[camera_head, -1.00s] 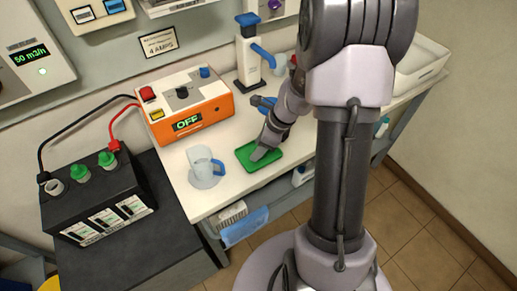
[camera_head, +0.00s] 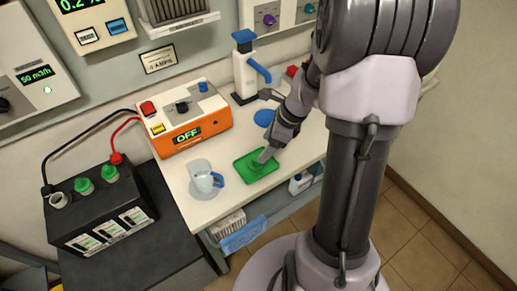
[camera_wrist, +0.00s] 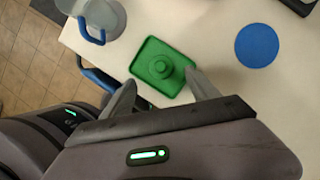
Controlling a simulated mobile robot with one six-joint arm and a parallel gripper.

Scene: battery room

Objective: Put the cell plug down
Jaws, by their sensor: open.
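The green cell plug (camera_wrist: 161,67) stands on the green tray (camera_wrist: 148,48) in the wrist view. In the head view the plug (camera_head: 257,165) shows just by my fingertips, and the tray (camera_head: 243,172) lies near the bench's front edge. My gripper (camera_wrist: 156,84) is open, with one finger on each side below the plug in the wrist picture. The plug is free of visible clamping, though I cannot tell the exact gap to the fingers.
A jug with a blue handle (camera_head: 205,182) stands left of the tray. A blue disc (camera_head: 264,118) lies behind it. The orange charger (camera_head: 190,130) reads OFF. The black battery (camera_head: 95,215) has two green plugs and one open-looking pale opening (camera_head: 59,200).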

